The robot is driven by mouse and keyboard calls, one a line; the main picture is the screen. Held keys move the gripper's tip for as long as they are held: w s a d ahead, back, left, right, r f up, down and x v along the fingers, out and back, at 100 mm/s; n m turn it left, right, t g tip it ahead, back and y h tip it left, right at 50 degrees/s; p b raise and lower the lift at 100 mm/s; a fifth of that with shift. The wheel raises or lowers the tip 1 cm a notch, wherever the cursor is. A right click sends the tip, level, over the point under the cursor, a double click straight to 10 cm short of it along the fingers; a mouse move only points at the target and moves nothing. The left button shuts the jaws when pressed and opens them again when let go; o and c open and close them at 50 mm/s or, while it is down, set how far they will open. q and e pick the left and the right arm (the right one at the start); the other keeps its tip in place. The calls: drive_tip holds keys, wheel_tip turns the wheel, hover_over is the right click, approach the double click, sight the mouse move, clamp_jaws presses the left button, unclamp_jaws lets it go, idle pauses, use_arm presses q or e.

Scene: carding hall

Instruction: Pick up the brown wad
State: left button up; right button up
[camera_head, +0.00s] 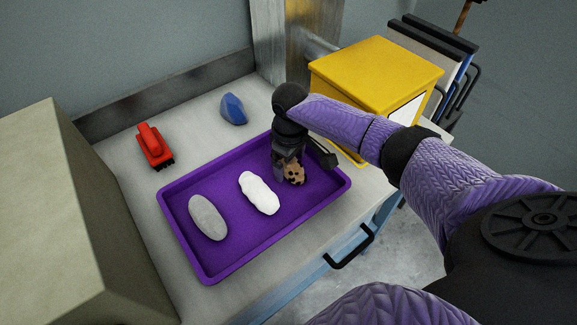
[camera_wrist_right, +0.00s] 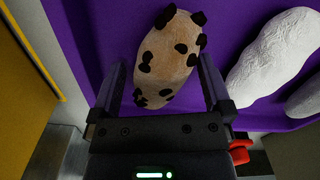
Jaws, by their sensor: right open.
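The brown wad (camera_head: 294,174) is tan with dark brown spots and lies at the right end of the purple tray (camera_head: 243,233). My right gripper (camera_head: 286,172) reaches down over that end of the tray and partly hides the wad. In the right wrist view the wad (camera_wrist_right: 170,58) lies between the two fingers of my right gripper (camera_wrist_right: 165,80). The fingers stand apart on either side of it, and the gripper is open. My left gripper is not in view.
A white wad (camera_head: 259,193) and a grey wad (camera_head: 208,218) lie in the tray left of the brown one. A red brush-like tool (camera_head: 154,147) and a blue lump (camera_head: 233,109) lie behind the tray. A yellow box (camera_head: 377,75) stands close behind my right arm.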

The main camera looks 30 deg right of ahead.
drive_tip(key=shift+f, duration=0.35)
drive_tip(key=shift+r, duration=0.1)
drive_tip(key=c, duration=1)
